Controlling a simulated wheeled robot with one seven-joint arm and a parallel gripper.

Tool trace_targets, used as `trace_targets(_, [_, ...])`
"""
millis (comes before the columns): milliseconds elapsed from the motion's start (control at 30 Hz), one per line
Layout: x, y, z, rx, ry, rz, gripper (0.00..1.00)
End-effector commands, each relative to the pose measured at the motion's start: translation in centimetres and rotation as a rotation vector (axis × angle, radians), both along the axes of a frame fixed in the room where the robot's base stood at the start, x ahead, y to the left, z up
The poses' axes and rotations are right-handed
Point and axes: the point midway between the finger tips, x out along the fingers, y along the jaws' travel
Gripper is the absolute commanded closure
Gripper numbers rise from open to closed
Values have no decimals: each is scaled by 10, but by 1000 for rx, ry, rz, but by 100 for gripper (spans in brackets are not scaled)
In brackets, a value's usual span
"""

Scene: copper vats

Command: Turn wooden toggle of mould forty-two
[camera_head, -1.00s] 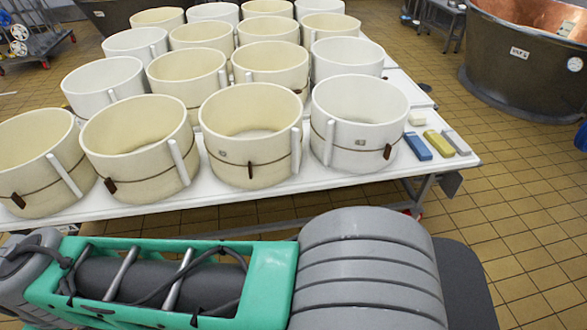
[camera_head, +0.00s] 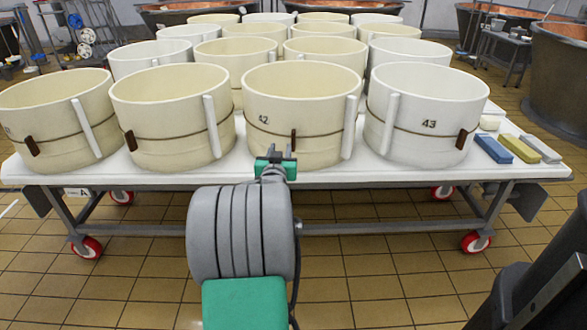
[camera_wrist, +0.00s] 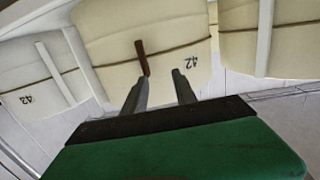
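Mould 42 (camera_head: 318,92) is a cream round hoop standing on the white table, second from the right in the front row. Its number is on the wall, with a dark cord around it. The brown wooden toggle (camera_head: 293,140) hangs upright on the cord, right of the number. My gripper (camera_head: 275,152) is low in front of this mould, slightly left of the toggle. In the wrist view the gripper (camera_wrist: 160,78) is open and empty. The toggle (camera_wrist: 142,57) shows just beyond the left fingertip there, not between the fingers. Whether they touch is unclear.
White mould 43 (camera_head: 428,100) stands to the right, another cream mould (camera_head: 172,110) to the left, with more rows behind. Blue, yellow and grey blocks (camera_head: 517,148) lie at the right of the white table (camera_head: 390,173). Copper vats (camera_head: 560,80) stand behind.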

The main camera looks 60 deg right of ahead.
Motion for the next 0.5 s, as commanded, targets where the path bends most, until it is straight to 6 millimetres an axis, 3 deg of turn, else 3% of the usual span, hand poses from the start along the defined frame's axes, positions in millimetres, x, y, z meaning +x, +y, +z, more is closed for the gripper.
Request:
trace_targets(33, [-14, -10, -13, -28, -10, -25, 66])
trace_targets(133, [-24, -20, -11, -58, -21, -43, 66])
trace_targets(500, [-3, -79, -9, -59, -21, -43, 66])
